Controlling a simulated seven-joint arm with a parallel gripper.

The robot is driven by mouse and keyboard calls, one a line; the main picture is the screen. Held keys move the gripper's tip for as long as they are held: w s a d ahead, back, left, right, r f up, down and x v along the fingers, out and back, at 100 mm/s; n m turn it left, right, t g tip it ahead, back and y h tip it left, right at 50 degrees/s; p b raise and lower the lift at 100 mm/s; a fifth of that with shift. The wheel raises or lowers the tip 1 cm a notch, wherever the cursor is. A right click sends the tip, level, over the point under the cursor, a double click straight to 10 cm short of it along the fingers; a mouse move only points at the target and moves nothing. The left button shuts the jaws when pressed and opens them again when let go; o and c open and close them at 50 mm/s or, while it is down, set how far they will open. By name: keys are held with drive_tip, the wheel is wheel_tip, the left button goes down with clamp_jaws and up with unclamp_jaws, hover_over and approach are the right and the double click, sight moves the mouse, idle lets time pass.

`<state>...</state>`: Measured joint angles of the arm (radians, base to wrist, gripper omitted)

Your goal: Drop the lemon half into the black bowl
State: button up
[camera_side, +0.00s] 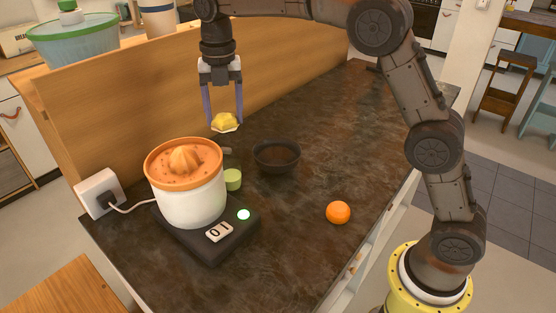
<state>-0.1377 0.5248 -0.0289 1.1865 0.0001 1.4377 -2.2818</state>
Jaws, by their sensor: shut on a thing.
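The yellow lemon half (226,120) hangs between the fingertips of my gripper (223,117). A pale rim shows along its lower edge. My gripper points straight down and is shut on the lemon half, well above the counter. The black bowl (277,157) stands on the dark counter, to the right of and lower in the picture than the lemon half. Its dark inside looks empty. The lemon half is apart from the bowl, above and behind the juicer.
An orange-topped white juicer (186,185) stands on a black base on the counter (310,255), left of the bowl. A green piece (232,180) sits between them. An orange (338,212) lies to the front right. A wooden panel (140,105) rises behind.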

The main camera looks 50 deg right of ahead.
drive_tip(key=s+d+f+m, duration=0.1)
drive_tip(key=s+d, duration=0.2)
drive_tip(key=d, duration=0.3)
drive_tip(key=s+d+m, duration=0.1)
drive_tip(key=s+d, duration=0.1)
drive_tip(key=d, duration=0.5)
drive_tip(key=shift+m, duration=0.3)
drive_tip(key=shift+d+f, duration=0.2)
drive_tip(key=shift+f, duration=1.25)
drive_tip(key=shift+d+f, duration=0.15)
drive_tip(key=shift+f, duration=1.3)
drive_tip(key=o, duration=1.6)
drive_tip(key=shift+r, duration=0.1)
wheel_tip(320, 180, up, 14)
drive_tip(key=shift+f, duration=0.15)
